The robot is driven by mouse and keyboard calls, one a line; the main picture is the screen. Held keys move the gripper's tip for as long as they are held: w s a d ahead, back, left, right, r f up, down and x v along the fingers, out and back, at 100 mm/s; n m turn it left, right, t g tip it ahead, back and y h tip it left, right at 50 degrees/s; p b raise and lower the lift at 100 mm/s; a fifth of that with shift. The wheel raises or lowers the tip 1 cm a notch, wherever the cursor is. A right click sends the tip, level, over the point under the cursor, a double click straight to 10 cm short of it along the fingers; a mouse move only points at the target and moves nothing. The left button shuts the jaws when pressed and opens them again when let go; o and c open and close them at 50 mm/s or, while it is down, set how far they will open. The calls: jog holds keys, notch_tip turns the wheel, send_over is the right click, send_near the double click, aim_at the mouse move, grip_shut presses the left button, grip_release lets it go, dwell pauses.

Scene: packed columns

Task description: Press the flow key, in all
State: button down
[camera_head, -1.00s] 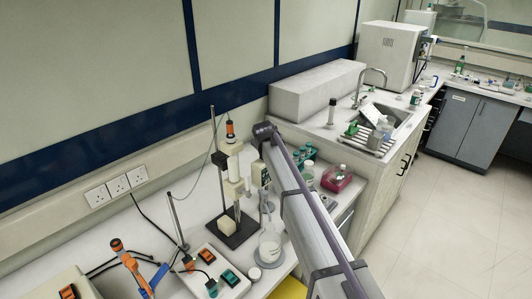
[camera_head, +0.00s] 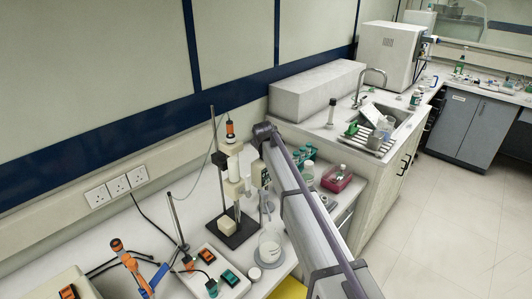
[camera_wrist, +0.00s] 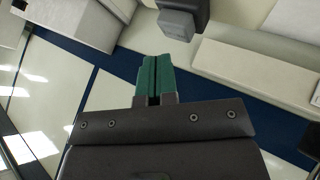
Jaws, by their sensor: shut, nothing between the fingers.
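My gripper (camera_wrist: 153,75) shows in the wrist view with its green fingers shut together and nothing between them. A dark block with a grey lower part (camera_wrist: 178,24) is just beyond the fingertips, apart from them in the picture; I cannot tell whether it bears the flow key. In the head view a column apparatus on a dark-based stand (camera_head: 234,190) stands on the bench, with a small dark-faced unit (camera_head: 261,175) beside it. A white box with orange and green switches (camera_head: 214,272) lies in front. No label reading flow is legible.
A glass beaker (camera_head: 270,246) stands close to my arm on the bench. A red tray (camera_head: 337,179) and green-topped racks sit further back. A thin upright rod (camera_head: 177,222) and cables are at the left. The sink (camera_head: 398,124) is beyond.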

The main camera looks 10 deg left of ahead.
jog(key=shift+f+b, duration=0.4)
jog(key=shift+f+b, duration=0.5)
dwell(0.7)
dwell(0.3)
jog(key=shift+r+p, duration=0.9)
jog(key=shift+r, duration=0.05)
notch_tip(320, 180, up, 5)
jog(key=p, duration=0.5)
jog(key=shift+r, duration=0.1)
